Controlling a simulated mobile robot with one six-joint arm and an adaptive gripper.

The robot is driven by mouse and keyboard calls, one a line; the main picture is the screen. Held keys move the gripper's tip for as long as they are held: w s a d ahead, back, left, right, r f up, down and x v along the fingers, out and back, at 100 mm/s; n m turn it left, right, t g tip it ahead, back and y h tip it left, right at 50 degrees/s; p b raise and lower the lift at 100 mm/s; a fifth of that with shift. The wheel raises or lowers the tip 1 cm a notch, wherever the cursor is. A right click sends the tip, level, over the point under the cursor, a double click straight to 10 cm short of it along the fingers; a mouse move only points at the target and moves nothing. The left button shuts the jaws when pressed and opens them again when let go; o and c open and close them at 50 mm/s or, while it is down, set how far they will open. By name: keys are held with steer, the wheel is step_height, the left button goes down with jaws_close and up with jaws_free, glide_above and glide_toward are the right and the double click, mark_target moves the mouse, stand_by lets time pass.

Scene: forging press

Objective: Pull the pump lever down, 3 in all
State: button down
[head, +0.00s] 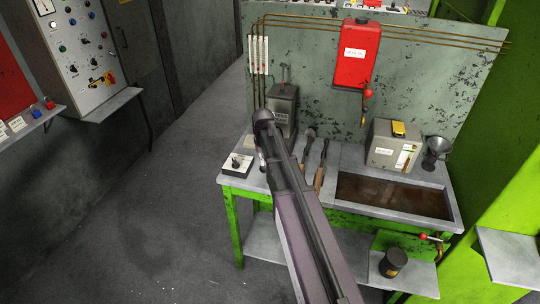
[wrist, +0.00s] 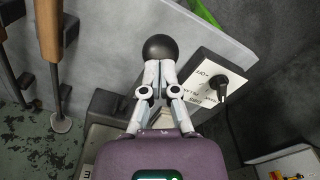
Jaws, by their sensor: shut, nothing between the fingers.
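A black ball knob (wrist: 167,48), seemingly the pump lever's end, shows in the wrist view just past my fingertips. My gripper (wrist: 160,66) is shut and empty. Its tips overlap the ball in the picture; I cannot tell whether they touch it. The rest of the lever is hidden behind my fingers and wrist. In the head view the grey pump box (head: 284,112) stands at the back left of the bench, and my arm reaches across in front of it.
A dial box (head: 237,164) sits at the bench's left end; it is close right of my fingers in the wrist view (wrist: 215,88). Wooden-handled tools (head: 320,178) lie right of my arm. A red tank (head: 361,52) hangs behind. Open floor lies left of the bench.

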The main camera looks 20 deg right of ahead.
mark_target(264, 168)
steer(key=shift+s+f+b, duration=0.1)
steer(key=shift+f+b, duration=0.2)
steer(key=shift+f, duration=0.4)
step_height(264, 168, down, 3)
steer(key=b, duration=0.3)
steer(key=shift+s+a, duration=0.1)
steer(key=shift+a, duration=0.05)
step_height(264, 168, up, 11)
steer(key=w+d+p, duration=0.1)
steer(key=p, duration=1)
steer(key=shift+w+r, duration=0.2)
steer(key=shift+w, duration=0.1)
steer(key=shift+d, duration=0.1)
